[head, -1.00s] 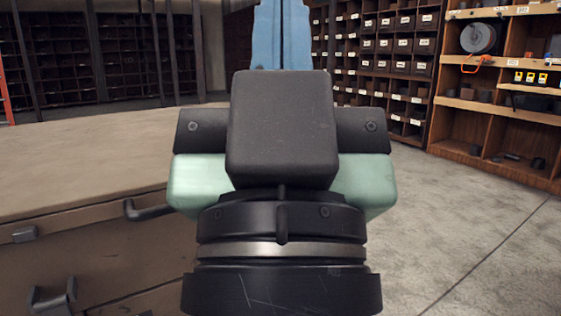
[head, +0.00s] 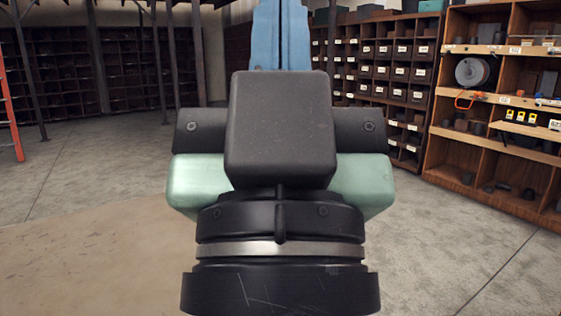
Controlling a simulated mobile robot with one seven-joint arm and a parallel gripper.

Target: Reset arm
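My gripper (head: 281,36) points away from the camera at the top centre of the head view. Its two blue fingers lie side by side with only a thin dark seam between them, and nothing shows in them. The dark housing and pale green body of my gripper stand in front and hide the lower part of the fingers. No flanged pipe is in view.
A tan, flat surface (head: 90,265) fills the lower left. Grey floor (head: 455,230) is open at right and beyond that surface. Wooden shelves (head: 500,100) with a cable spool (head: 473,72) stand at right. An orange ladder (head: 10,110) stands far left.

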